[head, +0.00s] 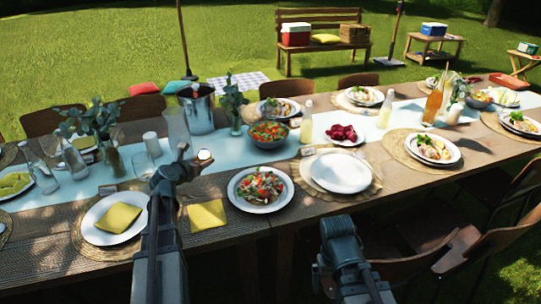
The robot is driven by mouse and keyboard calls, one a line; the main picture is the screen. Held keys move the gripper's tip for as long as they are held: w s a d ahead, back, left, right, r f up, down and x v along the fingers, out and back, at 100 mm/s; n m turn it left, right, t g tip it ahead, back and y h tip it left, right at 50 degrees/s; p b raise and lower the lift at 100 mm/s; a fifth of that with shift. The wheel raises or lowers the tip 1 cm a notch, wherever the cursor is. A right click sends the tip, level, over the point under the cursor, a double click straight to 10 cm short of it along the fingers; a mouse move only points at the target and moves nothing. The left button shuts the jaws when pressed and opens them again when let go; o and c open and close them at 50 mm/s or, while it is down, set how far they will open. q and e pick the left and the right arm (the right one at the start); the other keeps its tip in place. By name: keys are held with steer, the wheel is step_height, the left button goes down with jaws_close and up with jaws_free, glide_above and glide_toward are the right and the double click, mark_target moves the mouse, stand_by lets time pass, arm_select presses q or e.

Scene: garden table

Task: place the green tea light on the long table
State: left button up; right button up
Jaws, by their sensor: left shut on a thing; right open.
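My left gripper (193,160) is over the near side of the long table (290,222), shut on a small round thing with a bright pale top, which looks like the tea light (204,155). Its green colour does not show clearly, and the fingers hide part of it. I cannot tell its exact height above the table. My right gripper (338,228) is open and empty, low at the table's near edge, in front of the empty white plate.
A salad plate (261,189), a yellow napkin (207,215) and a plate with a folded napkin (115,218) surround my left gripper. A metal bucket (197,108), glass vase (178,128) and salad bowl (268,134) stand behind. Chairs (480,245) stand at the near right.

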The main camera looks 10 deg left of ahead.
arm_select(q)
steer(key=shift+w+a+f, duration=0.3)
steer(key=shift+w+f, duration=0.25)
steer(key=shift+f, duration=0.1)
steer(key=b, duration=0.7)
glide_above(207, 188)
step_height(207, 188, down, 6)
steer(key=shift+w+f, duration=0.1)
steer(key=shift+f, duration=0.05)
arm_select(e)
step_height(207, 188, down, 8)
steer(key=shift+r, duration=0.15)
arm_select(q)
steer(key=shift+f, duration=0.1)
step_height(207, 188, down, 4)
steer(key=b, duration=0.3)
steer(key=shift+r, duration=0.25)
arm_select(e)
step_height(207, 188, down, 4)
steer(key=shift+r, duration=0.2)
arm_select(q)
steer(key=shift+b, duration=0.3)
steer(key=shift+f, duration=0.2)
steer(key=o, duration=1.3)
arm_select(e)
steer(key=shift+f, duration=0.15)
arm_select(q)
steer(key=shift+o, duration=0.2)
steer(key=shift+r, duration=0.15)
